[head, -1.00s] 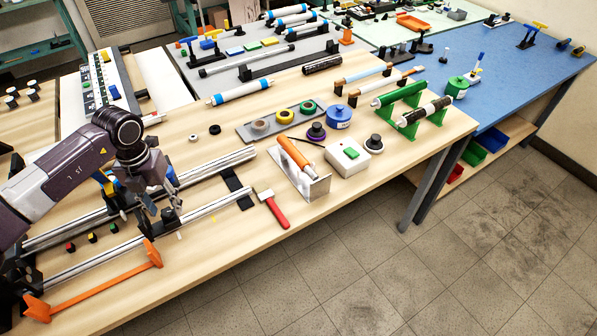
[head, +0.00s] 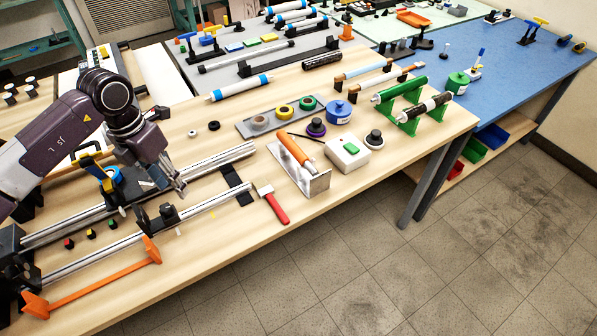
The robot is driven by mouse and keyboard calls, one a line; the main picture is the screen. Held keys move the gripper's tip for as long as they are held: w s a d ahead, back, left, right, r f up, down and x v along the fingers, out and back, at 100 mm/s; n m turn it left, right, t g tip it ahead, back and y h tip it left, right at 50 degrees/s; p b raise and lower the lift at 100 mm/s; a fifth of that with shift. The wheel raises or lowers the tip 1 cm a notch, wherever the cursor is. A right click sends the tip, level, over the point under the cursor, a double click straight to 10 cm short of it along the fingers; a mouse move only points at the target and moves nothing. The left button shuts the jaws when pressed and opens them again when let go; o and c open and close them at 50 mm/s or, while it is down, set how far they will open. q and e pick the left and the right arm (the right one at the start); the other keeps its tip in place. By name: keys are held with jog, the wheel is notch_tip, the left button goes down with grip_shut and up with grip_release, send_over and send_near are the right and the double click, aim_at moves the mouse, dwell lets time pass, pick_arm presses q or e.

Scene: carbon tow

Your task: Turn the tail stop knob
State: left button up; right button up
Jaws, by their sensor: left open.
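The long twin-rail fixture (head: 87,252) lies along the table's near left. A black block with upright parts (head: 158,219) sits on its near rail and looks like the tail stop. I cannot make out a separate knob on it. A blue and yellow part (head: 104,174) stands over the far rail, left of my gripper. My left gripper (head: 181,191) is above the rails, just up and right of the black block, fingers pointing down and right. It is open with nothing between the fingers, and appears apart from the block. My right gripper is out of view.
An orange bar (head: 95,286) lies along the near edge. Small coloured pieces (head: 90,233) sit between the rails.

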pick_arm(q)
jog(key=s+d+m+h, duration=0.1)
jog(key=d+h, duration=0.6)
jog(key=d, duration=1.2)
jog(key=s+d+r+n+t+h, duration=0.1)
jog(key=d+r+h, duration=0.4)
jog(key=d, duration=0.5)
jog(key=shift+s+d+r+t, duration=0.35)
jog(key=shift+r+t, duration=0.15)
jog(key=shift+r, duration=0.6)
